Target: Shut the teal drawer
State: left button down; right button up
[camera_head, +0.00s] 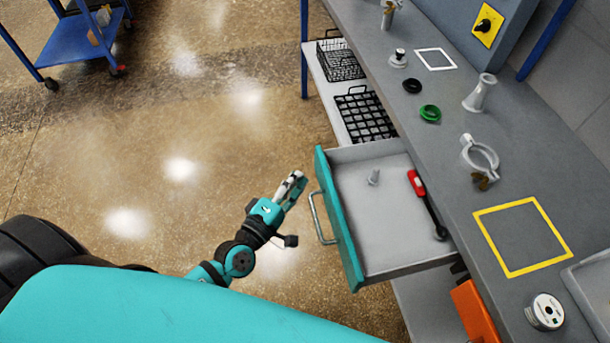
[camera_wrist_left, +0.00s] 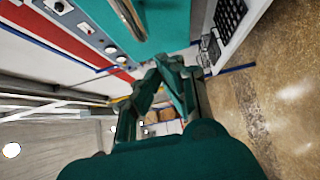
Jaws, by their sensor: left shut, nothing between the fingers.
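The teal drawer (camera_head: 338,220) stands pulled out from the grey workbench in the head view. Its metal bar handle (camera_head: 321,218) is on the teal front. My left gripper (camera_head: 297,180) is shut and empty, just left of the drawer front and apart from the handle. In the left wrist view the fingers (camera_wrist_left: 168,66) are closed together, with the teal front (camera_wrist_left: 165,25) and handle (camera_wrist_left: 128,18) beyond them. My right gripper is not in view.
Black wire baskets (camera_head: 364,114) sit on the lower shelf. A blue cart (camera_head: 80,38) stands far left. The floor left of the drawer is clear.

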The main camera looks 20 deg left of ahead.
pick_arm(q)
jog(key=shift+w+d, duration=0.5)
jog(key=shift+d, duration=0.3)
jog(key=shift+w+d, duration=0.15)
jog(key=shift+d, duration=0.05)
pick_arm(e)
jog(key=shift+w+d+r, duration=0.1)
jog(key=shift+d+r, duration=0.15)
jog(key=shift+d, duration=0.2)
